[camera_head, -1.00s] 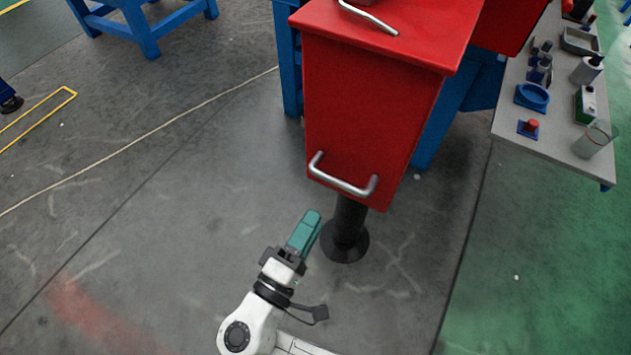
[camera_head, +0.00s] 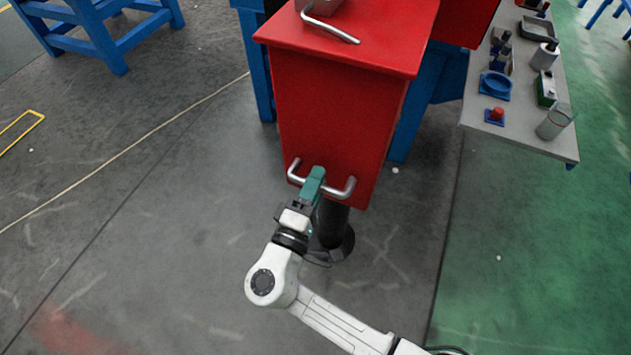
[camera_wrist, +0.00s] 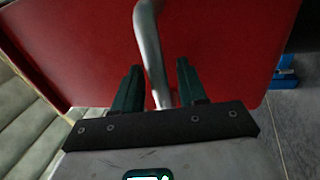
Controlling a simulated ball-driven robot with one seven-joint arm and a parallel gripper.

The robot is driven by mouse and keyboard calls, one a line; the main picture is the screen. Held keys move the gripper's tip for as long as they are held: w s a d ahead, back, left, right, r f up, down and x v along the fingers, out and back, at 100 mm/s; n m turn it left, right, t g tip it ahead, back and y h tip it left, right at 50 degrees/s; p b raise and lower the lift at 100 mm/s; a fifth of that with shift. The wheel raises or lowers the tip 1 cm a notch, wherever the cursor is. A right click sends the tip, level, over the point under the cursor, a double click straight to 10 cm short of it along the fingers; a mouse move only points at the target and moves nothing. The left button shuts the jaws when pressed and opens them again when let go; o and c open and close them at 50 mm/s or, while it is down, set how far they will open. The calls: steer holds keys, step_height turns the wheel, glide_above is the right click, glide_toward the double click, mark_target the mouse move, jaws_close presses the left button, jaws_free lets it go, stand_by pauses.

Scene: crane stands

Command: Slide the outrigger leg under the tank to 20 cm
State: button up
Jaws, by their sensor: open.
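The outrigger leg is a red box (camera_head: 335,110) with a silver bar handle (camera_head: 345,189) on its front face and a black foot (camera_head: 335,228) below, standing on the floor. My gripper (camera_head: 316,178) is at the handle, with its green fingers over the bar's middle in the head view. In the wrist view the handle (camera_wrist: 150,45) runs down between the two open fingers (camera_wrist: 160,82), one on each side of it. The fingers stand apart and are not closed on the bar. The tank and any length scale cannot be made out.
Blue supports (camera_head: 430,95) stand behind the leg. The floor (camera_head: 180,240) at the left is clear.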

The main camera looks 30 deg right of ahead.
steer(key=shift+c, duration=0.2)
jaws_close()
steer(key=shift+a, duration=0.1)
steer(key=v, duration=0.2)
steer(key=shift+s+a+r+b, duration=0.2)
steer(key=shift+s+a+b, duration=0.05)
steer(key=shift+b, duration=0.05)
steer(key=shift+o, duration=0.2)
jaws_free()
steer(key=shift+w+d, duration=0.1)
